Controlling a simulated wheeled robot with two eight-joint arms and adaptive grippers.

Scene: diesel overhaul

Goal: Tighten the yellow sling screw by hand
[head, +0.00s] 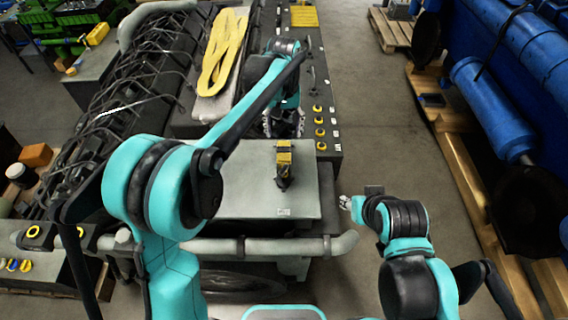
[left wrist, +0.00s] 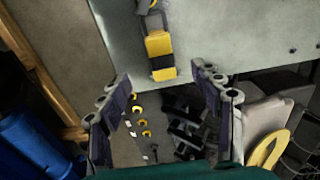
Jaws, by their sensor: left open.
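A yellow-and-black piece (head: 284,158), likely the sling screw, sits on the grey cover near its far edge, with a dark ring-like part on its near side. It also shows in the left wrist view (left wrist: 160,55), beyond my fingertips. My left gripper (head: 283,122) is open and empty, just past the far edge of the cover. Its two fingers (left wrist: 164,90) are wide apart in the left wrist view and do not touch the piece. My right gripper (head: 346,203) is right of the cover, small and partly hidden; its fingers are unclear.
The grey cover (head: 245,200) is otherwise clear. A folded yellow sling (head: 222,50) lies on the engine behind it. Several yellow rings (head: 320,120) line the dark block at right. A grey pipe (head: 270,246) crosses in front.

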